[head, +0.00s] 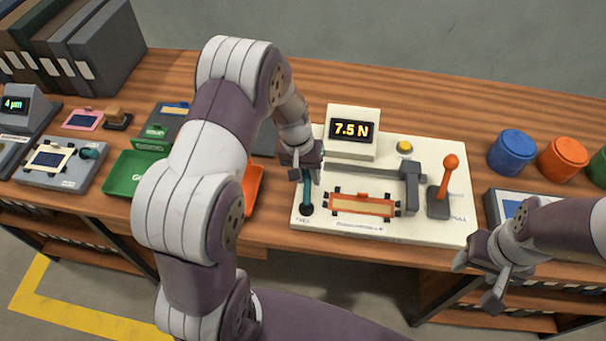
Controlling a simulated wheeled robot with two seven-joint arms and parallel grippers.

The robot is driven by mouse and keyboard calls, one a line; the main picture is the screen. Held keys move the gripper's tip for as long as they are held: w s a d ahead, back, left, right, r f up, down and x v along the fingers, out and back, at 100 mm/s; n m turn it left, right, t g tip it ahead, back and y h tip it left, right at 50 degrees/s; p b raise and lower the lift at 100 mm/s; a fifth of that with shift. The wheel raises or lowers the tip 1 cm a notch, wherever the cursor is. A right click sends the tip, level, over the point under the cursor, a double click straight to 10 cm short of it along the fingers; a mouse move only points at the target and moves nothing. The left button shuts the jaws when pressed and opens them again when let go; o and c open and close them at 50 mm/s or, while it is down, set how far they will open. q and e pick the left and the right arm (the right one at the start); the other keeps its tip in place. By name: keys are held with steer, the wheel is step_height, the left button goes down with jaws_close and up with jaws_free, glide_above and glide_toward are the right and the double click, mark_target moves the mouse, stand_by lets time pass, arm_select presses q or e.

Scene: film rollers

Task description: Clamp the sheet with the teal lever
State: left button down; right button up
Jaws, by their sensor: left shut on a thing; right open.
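The teal lever (307,196) stands upright at the left end of a cream machine panel (440,232). My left gripper (306,176) is shut on the upper part of the lever, and its fingers hide the lever's top. The sheet (362,206), a tan strip with an orange border, lies flat in a dark holder on the panel, just right of the lever. My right gripper (478,278) is open and empty near the table's front edge, right of the panel.
A display (351,130) on the panel reads 7.5 N. An orange-knobbed lever (446,185), a grey arm (411,180) and a yellow button (404,147) share the panel. Blue (513,152) and orange (563,160) jars stand right. A green tray (128,174) lies left, beside my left arm.

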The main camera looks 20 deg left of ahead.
arm_select(q)
steer(key=shift+w+d+m, duration=0.15)
steer(key=shift+d+m, duration=0.05)
steer(key=shift+m, duration=0.1)
stand_by(0.4)
steer(key=c, duration=0.9)
jaws_free()
steer(key=shift+o, duration=0.2)
step_height(320, 180, up, 12)
steer(key=a, duration=0.2)
steer(key=shift+a+r, duration=0.2)
steer(key=shift+r, duration=0.05)
steer(key=s+d+r+m+t+y+p, duration=0.1)
steer(key=s+d+r+y+p, duration=0.1)
steer(key=s, duration=1.3)
steer(key=shift+d+r+p, duration=0.2)
steer(key=shift+d+p, duration=0.4)
steer(key=shift+p, duration=0.05)
